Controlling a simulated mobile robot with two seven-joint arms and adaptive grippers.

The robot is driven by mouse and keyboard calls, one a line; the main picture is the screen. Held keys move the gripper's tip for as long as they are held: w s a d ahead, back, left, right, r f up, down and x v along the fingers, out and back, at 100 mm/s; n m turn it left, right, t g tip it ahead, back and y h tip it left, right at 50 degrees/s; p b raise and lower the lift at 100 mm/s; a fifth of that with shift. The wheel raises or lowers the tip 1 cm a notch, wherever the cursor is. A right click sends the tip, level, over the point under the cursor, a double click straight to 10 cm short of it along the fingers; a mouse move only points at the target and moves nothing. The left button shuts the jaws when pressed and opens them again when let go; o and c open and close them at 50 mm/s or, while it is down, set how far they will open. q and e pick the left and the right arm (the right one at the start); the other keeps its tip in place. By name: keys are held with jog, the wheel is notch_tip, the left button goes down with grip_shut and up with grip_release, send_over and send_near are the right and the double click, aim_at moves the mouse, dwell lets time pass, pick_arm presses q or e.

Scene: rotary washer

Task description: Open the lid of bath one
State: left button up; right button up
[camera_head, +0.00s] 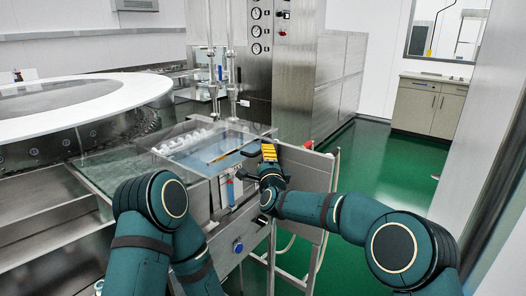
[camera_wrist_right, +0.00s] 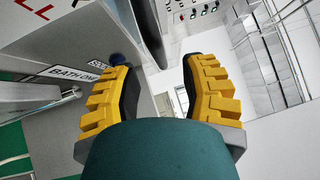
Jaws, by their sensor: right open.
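The bath (camera_head: 205,150) is a steel tank with bluish liquid and a clear flat cover, in the middle of the head view. Its cover appears to lie flat, but its edges are hard to make out. My right gripper (camera_head: 268,152) is at the bath's right edge. In the right wrist view its two yellow-padded fingers (camera_wrist_right: 160,95) are apart with nothing between them. A white label reading "BATH ONE" (camera_wrist_right: 75,76) is on a grey panel left of the fingers. My left gripper is not visible.
A large round white-rimmed washer (camera_head: 75,105) fills the left side. A steel cabinet with gauges (camera_head: 290,70) stands behind the bath. Vertical pipes (camera_head: 231,75) rise at the bath's back. Green floor (camera_head: 375,150) is open to the right.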

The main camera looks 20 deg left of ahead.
jog(key=shift+x, duration=2.3)
jog(key=shift+o, duration=0.3)
jog(key=shift+s, duration=0.1)
grip_shut()
